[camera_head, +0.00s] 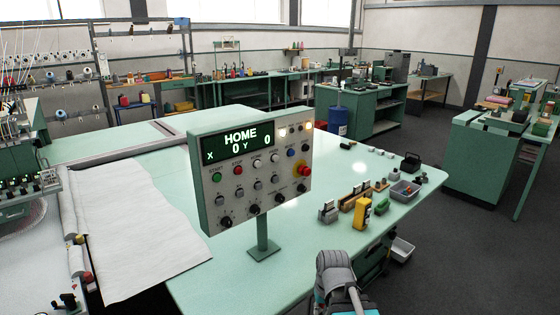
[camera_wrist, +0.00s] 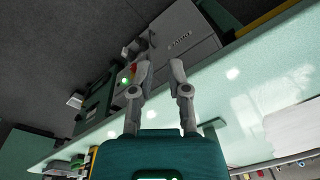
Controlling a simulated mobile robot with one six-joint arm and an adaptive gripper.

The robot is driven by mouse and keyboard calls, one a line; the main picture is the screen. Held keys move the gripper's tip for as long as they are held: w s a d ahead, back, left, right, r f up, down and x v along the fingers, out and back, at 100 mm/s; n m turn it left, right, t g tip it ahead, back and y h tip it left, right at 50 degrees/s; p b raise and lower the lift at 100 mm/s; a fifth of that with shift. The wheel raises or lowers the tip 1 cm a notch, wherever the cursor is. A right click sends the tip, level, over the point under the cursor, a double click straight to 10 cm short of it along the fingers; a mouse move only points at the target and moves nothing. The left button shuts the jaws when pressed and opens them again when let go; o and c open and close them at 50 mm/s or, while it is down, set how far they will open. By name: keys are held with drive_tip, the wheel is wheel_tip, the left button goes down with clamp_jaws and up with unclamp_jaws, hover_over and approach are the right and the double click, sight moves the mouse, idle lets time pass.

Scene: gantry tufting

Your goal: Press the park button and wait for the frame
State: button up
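The control panel (camera_head: 250,170) stands on a green post on the table. Its display (camera_head: 238,144) reads HOME, X 0, Y 0. Below it are a green button (camera_head: 216,177), a red button (camera_head: 238,170), a blue button (camera_head: 291,152), several grey buttons, black knobs and a red mushroom button (camera_head: 303,170). Most labels are too small to read, so I cannot tell which button is park. The machine's gantry head (camera_head: 18,185) is partly in view at the left edge. My gripper (camera_wrist: 160,72) shows in the wrist view, its two fingers apart with nothing between them.
The green table (camera_head: 300,225) is clear around the panel post. A yellow device (camera_head: 363,213), a grey bin (camera_head: 404,191) and small tools line its right side. White cloth (camera_head: 140,225) covers the left part. In the wrist view, a grey box (camera_wrist: 180,40) lies beyond my fingers.

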sight(277, 159)
drive_tip(key=w+a+r+t+y+p, duration=0.1)
drive_tip(key=w+r, duration=0.1)
drive_tip(key=w+a+r+m+t+y+p, duration=0.1)
drive_tip(key=w+a+r+y, duration=0.1)
drive_tip(key=w, duration=0.1)
drive_tip(key=w+a+r+t+y+p, duration=0.1)
drive_tip(key=w+r+y, duration=0.1)
drive_tip(key=shift+w+a+r, duration=0.3)
drive_tip(key=shift+w+a, duration=0.05)
drive_tip(key=shift+w, duration=0.05)
clamp_jaws()
drive_tip(key=w+d+r+m+t+y+p, duration=0.2)
drive_tip(key=w+r+m+t+p, duration=0.2)
drive_tip(key=w+r, duration=0.4)
drive_tip(key=w+d+r+m+t+y+p, duration=0.2)
drive_tip(key=w+r+t, duration=0.5)
drive_tip(key=r, duration=0.8)
drive_tip(key=w+m+y+p, duration=0.1)
drive_tip(key=m+p, duration=0.1)
drive_tip(key=m, duration=0.1)
drive_tip(key=shift+w+d+r+m, duration=0.3)
drive_tip(key=shift+w, duration=0.05)
drive_tip(key=shift+w+a, duration=0.1)
drive_tip(key=x, duration=1.3)
drive_tip(key=shift+w+a+r, duration=0.1)
drive_tip(key=shift+w+a, duration=0.15)
drive_tip(key=shift+a, duration=0.05)
